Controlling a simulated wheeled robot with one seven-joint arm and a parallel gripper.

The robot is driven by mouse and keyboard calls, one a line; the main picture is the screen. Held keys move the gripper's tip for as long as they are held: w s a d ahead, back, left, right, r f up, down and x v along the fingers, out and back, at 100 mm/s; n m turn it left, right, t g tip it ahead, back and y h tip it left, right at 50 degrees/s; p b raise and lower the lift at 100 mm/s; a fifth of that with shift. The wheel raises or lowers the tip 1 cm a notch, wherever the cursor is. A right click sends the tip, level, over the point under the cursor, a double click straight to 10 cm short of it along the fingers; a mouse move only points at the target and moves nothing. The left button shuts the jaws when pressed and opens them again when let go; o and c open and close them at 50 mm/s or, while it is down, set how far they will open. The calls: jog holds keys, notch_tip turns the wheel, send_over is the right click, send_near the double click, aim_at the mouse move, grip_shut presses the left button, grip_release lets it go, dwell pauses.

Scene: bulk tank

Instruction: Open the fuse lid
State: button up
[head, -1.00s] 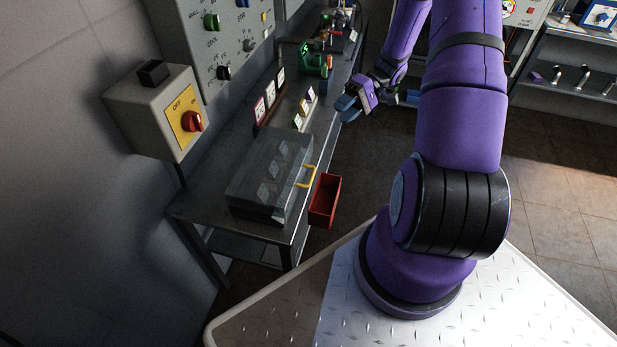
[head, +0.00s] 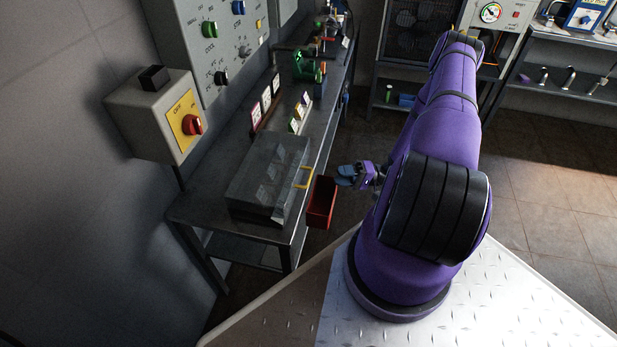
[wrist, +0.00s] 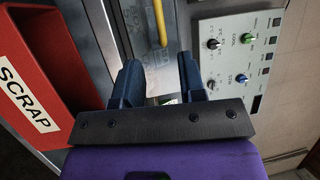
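The fuse lid (head: 268,165) is a clear grey cover on a box at the near end of the metal bench, and it lies closed. Its yellow handle (head: 303,178) is on the right side. Cloudy shapes show through the cover. My gripper (head: 345,176) is to the right of the handle, apart from it, above and beside the red bin. In the wrist view my gripper (wrist: 159,72) has its two blue fingers apart with nothing between them. The yellow handle (wrist: 160,22) shows beyond the fingertips, with part of the lid (wrist: 133,30) behind it.
The red bin (head: 322,203) hangs at the bench's right edge; its SCRAP label shows in the wrist view (wrist: 28,100). A switch box with a red knob (head: 192,125) and a control panel (head: 222,60) are on the wall. Small cards (head: 299,112) stand farther along the bench (head: 313,130).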

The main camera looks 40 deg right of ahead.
aim_at(310, 175)
jog(key=x, duration=1)
jog(key=shift+w+a, duration=0.15)
jog(key=shift+a, duration=0.15)
grip_shut()
